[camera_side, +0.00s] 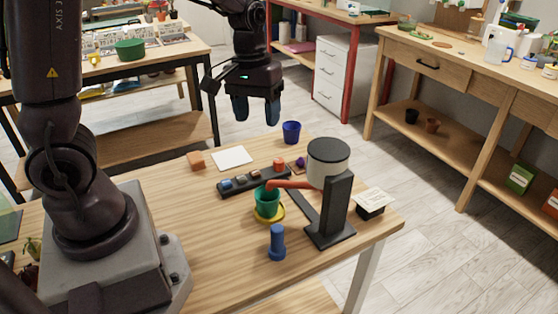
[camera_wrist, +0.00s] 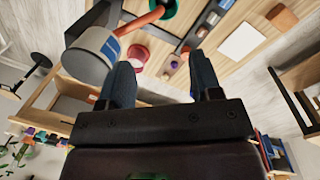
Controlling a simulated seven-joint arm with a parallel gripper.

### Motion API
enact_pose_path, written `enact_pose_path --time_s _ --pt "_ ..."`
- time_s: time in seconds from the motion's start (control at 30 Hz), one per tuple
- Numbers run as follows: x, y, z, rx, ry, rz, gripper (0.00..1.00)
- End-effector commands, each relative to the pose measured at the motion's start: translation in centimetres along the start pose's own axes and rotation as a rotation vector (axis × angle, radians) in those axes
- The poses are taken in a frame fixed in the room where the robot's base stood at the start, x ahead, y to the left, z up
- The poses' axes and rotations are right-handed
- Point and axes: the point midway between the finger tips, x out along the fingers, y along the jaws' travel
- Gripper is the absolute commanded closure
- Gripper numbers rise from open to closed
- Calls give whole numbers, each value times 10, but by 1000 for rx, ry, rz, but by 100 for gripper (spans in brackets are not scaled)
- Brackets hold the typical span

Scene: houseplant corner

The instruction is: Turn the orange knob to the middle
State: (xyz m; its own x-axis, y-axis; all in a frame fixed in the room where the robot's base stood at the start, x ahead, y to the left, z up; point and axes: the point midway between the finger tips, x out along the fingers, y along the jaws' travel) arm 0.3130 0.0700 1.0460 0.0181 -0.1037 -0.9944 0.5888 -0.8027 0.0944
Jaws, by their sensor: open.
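The orange knob (camera_side: 279,164) stands at the right end of a dark strip (camera_side: 233,188) on the table, in the side view. Several small coloured pieces sit along this strip. In the wrist view, a small orange piece (camera_wrist: 202,32) shows at the near end of the strip, above the right finger. The knob's exact turn is too small to tell. My gripper (camera_side: 257,110) points down, high above the back of the table, well apart from the knob. Its two fingers are spread and empty, as the wrist view (camera_wrist: 161,62) also shows.
A dispenser with a grey tank (camera_side: 328,165) and orange arm stands right of the strip. A green cup (camera_side: 267,203) is on a yellow saucer. A purple piece (camera_side: 300,162), blue cup (camera_side: 291,132), white card (camera_side: 232,158), orange block (camera_side: 196,160) and blue object (camera_side: 277,243) are nearby.

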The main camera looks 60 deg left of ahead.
Motion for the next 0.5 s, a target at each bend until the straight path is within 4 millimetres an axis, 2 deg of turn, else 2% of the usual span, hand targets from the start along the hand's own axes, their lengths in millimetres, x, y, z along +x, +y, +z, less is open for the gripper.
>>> enact_pose_path --time_s 0.03,0.1,0.3,0.43,0.5 --pt "16 -5 -17 -91 -23 -25 41" --pt "34 -12 -39 -226 -36 -54 41" --pt "80 -36 -97 -592 -10 -130 41" --pt "93 -43 -131 -805 50 -135 41" --pt "84 -38 -146 -906 87 -92 41"
